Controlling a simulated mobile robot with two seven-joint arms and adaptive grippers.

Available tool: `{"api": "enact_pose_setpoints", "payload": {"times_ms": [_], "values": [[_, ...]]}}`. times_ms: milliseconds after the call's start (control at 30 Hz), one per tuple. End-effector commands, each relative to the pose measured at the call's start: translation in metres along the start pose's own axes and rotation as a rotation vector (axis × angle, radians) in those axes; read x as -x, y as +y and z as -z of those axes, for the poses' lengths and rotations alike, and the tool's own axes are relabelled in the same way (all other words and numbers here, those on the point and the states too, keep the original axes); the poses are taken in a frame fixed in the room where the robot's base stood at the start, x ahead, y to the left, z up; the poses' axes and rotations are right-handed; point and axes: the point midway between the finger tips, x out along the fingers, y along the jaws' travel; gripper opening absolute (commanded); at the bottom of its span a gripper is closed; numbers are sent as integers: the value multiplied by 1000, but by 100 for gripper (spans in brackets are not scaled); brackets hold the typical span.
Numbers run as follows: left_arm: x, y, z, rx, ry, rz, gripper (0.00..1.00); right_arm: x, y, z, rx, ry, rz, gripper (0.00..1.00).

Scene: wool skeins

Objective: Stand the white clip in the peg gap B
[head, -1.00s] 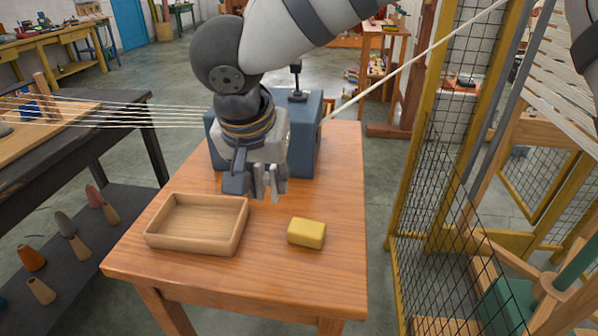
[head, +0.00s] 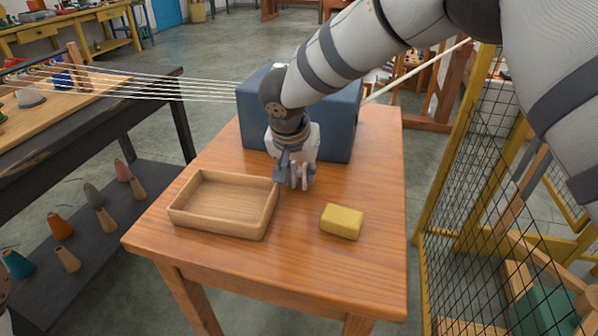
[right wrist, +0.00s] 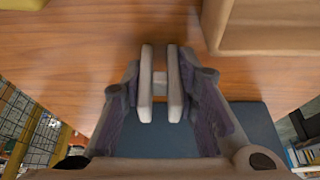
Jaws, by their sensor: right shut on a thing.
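My right gripper (head: 300,186) points down over the wooden table, in front of the blue box. In the right wrist view its two pale fingers (right wrist: 160,95) are shut on a small whitish piece, which I take for the white clip (right wrist: 160,83). Most of the clip is hidden between the fingers, and I cannot make it out in the head view. I cannot pick out a peg gap marked B in either view. My left gripper is not in view.
The table (head: 300,255) holds an open wooden tray (head: 222,228), a yellow block (head: 342,221) and the blue box (head: 340,130). A dark bench (head: 110,120) with stretched threads stands left, above several cones (head: 60,227). A wire-mesh frame (head: 480,200) stands right.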

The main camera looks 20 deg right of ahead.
Motion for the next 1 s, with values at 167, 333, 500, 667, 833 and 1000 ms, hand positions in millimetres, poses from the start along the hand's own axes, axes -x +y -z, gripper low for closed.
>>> {"api": "enact_pose_setpoints", "payload": {"times_ms": [167, 333, 500, 667, 833, 1000], "values": [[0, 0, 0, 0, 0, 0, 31, -2, 0, -1, 0, -1, 0, 9], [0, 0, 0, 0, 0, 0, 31, -3, 0, -2, 0, 0, 0, 48], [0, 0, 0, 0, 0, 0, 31, -3, 0, -1, 0, 0, 0, 48], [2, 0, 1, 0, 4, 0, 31, 7, 0, 2, -1, 3, 2, 48], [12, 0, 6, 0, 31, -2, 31, 53, -1, 3, -3, 6, 7, 48], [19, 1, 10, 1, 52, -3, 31, 97, 0, 2, -3, 6, 6, 48]]}}
